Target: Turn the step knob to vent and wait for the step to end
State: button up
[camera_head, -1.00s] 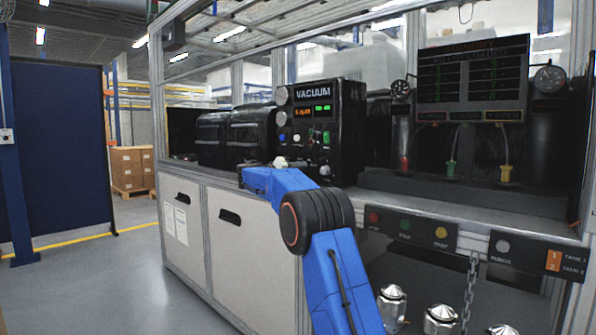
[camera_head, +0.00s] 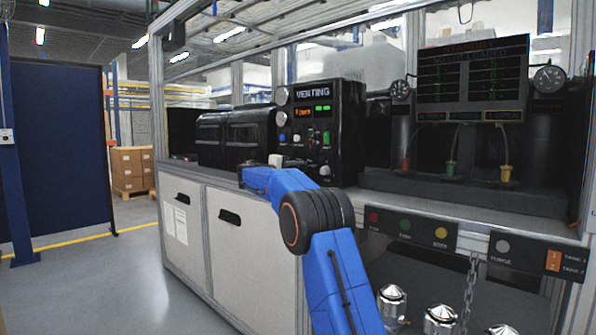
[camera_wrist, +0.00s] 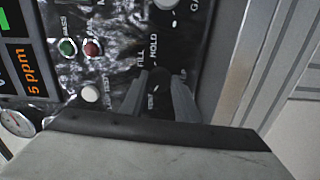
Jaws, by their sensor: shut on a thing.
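The black control panel (camera_head: 335,130) stands on the bench, and its top display (camera_head: 312,92) reads VENTING. In the wrist view my gripper (camera_wrist: 163,82) is shut on the dark step knob (camera_wrist: 160,76), with one finger on each side. Printed labels around the knob include FILL and HOLD, and one by the left finger looks like VENT. The knob's pointer is mostly hidden by the fingers, so I cannot read its exact setting. In the head view the fingers and the knob are not clearly visible near my blue arm.
Green and red buttons (camera_wrist: 92,48) and a white knob (camera_wrist: 91,93) sit near my gripper on the panel. An orange readout (camera_wrist: 38,75) shows 5 ppm. A dark chamber (camera_head: 232,138) is left of the panel. A lower button strip (camera_head: 410,228) runs along the bench front.

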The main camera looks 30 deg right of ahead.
jog(key=shift+n, duration=0.5)
jog(key=o, duration=1)
jog(key=shift+a, duration=0.1)
jog(key=shift+o, duration=0.2)
jog(key=shift+a, duration=0.1)
jog(key=v, duration=1.7)
jog(key=shift+s, duration=0.1)
